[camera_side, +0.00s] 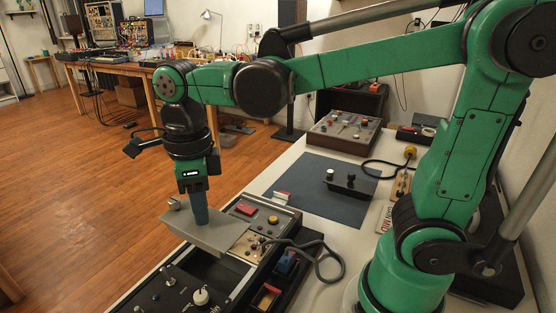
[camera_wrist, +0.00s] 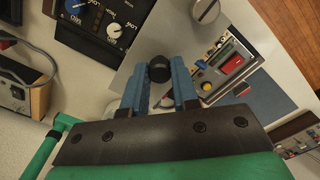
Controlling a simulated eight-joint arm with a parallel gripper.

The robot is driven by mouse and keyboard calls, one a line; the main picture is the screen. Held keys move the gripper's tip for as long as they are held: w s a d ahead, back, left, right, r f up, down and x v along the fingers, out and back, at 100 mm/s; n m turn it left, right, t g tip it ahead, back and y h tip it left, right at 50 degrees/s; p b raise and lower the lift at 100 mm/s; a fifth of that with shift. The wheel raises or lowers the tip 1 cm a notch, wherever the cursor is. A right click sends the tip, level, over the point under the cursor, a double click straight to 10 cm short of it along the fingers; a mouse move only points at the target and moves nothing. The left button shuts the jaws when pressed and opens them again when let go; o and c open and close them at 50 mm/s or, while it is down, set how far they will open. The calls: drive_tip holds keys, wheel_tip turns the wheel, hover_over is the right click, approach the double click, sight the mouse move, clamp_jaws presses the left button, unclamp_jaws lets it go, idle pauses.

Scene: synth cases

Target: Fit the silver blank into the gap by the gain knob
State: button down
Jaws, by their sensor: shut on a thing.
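The silver blank (camera_side: 228,236) is a flat grey plate, held level above the console. A silver knob (camera_side: 174,203) stands at its left end and shows again in the wrist view (camera_wrist: 205,11). My gripper (camera_side: 200,212) points down at the plate. In the wrist view its blue fingers (camera_wrist: 160,88) are shut around a black round grip (camera_wrist: 159,68) on the plate. Below the plate is a dark opening (camera_side: 203,266) in the console, partly hidden. A white knob (camera_side: 200,297) sits on the black panel beside it; I cannot read which one is the gain knob.
A panel with a red block and yellow button (camera_side: 272,220) lies just behind the plate. A blue-grey mat (camera_side: 315,190) with a black handled piece (camera_side: 350,184) is farther back. A brown control box (camera_side: 345,133) stands behind it.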

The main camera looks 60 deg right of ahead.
sight(206, 232)
drive_tip(key=shift+f, duration=2.85)
drive_tip(key=shift+f, duration=2.05)
drive_tip(key=c, duration=0.6)
unclamp_jaws()
drive_tip(key=shift+r, duration=2.85)
